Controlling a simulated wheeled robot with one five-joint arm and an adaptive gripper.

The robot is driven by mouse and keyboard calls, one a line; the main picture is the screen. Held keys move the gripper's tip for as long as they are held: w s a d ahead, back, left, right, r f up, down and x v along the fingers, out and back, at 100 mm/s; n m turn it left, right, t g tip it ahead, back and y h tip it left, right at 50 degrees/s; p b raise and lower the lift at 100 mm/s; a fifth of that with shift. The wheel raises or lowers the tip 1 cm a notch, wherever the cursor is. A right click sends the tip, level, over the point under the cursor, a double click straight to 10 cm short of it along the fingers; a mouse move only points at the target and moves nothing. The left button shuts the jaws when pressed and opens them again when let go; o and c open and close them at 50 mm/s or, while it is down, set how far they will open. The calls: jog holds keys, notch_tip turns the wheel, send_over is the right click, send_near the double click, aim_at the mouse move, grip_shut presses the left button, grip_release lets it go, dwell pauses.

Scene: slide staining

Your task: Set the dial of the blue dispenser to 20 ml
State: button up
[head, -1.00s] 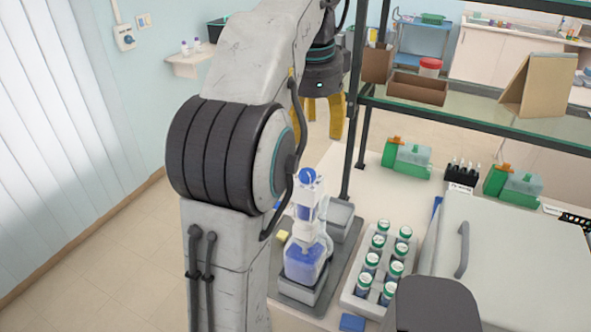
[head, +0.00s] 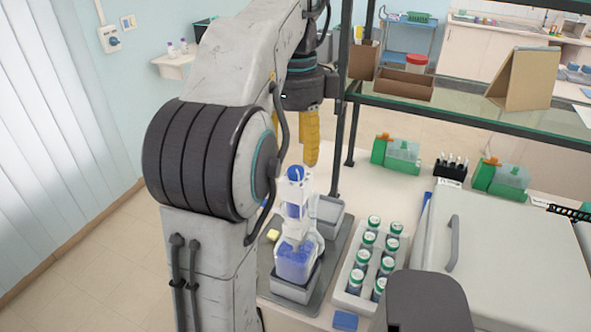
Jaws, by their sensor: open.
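The blue dispenser (head: 296,262) is a clear bottle with blue liquid and a white upper body. It stands upright on a grey tray on the bench. Its round blue dial (head: 295,173) is on top; its markings are too small to read. My gripper (head: 311,158) has yellow fingers, points down and is just above and slightly right of the dial in the picture. It is open and holds nothing I can see.
A white rack (head: 346,296) of green-capped bottles stands right of the dispenser. A glass shelf (head: 450,112) with a dark post (head: 339,150) rises behind. A large grey lidded box (head: 510,250) fills the right side.

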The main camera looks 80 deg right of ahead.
aim_at(295, 170)
jog(key=shift+f+b, duration=0.4)
jog(key=shift+f, duration=2.1)
jog(key=shift+o, duration=0.2)
grip_shut()
